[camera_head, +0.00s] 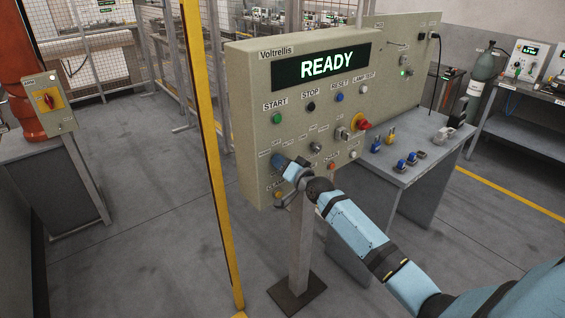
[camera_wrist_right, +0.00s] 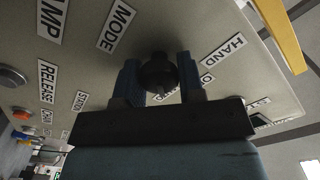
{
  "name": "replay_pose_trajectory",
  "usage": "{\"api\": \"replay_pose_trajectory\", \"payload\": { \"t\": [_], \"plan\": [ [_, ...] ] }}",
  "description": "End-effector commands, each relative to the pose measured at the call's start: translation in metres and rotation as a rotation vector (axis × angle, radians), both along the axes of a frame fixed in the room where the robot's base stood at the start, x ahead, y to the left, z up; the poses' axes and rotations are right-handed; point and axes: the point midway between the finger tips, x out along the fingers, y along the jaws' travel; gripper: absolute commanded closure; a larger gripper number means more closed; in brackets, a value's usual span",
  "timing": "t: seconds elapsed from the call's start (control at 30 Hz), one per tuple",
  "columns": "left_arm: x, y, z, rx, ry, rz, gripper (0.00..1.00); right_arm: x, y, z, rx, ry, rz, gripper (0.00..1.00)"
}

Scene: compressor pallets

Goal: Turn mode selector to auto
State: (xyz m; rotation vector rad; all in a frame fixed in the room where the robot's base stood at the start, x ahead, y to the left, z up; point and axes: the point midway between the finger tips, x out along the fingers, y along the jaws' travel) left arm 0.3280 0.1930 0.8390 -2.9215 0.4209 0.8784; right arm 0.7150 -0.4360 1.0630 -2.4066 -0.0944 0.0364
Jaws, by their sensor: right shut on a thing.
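The control panel (camera_head: 250,100) stands upright in the middle of the head view, its display reading READY. My right gripper (camera_head: 280,162) is at the panel's lower left, its arm coming in from the lower right. In the right wrist view, the two blue fingers of my right gripper (camera_wrist_right: 162,80) are closed around a round dark selector knob (camera_wrist_right: 158,70). A MODE label (camera_wrist_right: 117,26) and a HAND label (camera_wrist_right: 225,50) lie on either side of it. Another label behind the fingers is partly hidden. I cannot tell which way the knob points. My left gripper is out of view.
A red emergency-stop knob (camera_head: 362,123), a key switch (camera_head: 343,133) and several push buttons sit on the same panel. A yellow post (camera_head: 208,140) rises left of the panel. A grey table (camera_head: 408,172) with padlocks stands at right. The floor at left is open.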

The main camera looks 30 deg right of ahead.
Motion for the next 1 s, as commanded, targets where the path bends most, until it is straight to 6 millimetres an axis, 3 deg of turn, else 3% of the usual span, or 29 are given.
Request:
{"api": "replay_pose_trajectory", "payload": {
  "t": [0.63, 0.67, 0.73, 1.0],
  "plan": [
    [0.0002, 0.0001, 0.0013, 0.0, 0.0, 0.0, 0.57, -0.0001, 0.0, -0.0006, 0.053, 0.005, 0.001, 0.88],
    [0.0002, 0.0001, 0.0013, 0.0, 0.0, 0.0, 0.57, -0.0001, 0.0, -0.0006, 0.053, 0.005, 0.001, 0.57],
    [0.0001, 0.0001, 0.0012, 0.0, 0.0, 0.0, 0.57, -0.0001, 0.0, -0.0006, 0.053, 0.004, 0.0, 0.41],
    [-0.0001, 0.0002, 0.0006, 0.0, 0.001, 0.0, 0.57, -0.0004, -0.0001, -0.0005, 0.052, 0.004, 0.0, 0.4]
  ]
}}
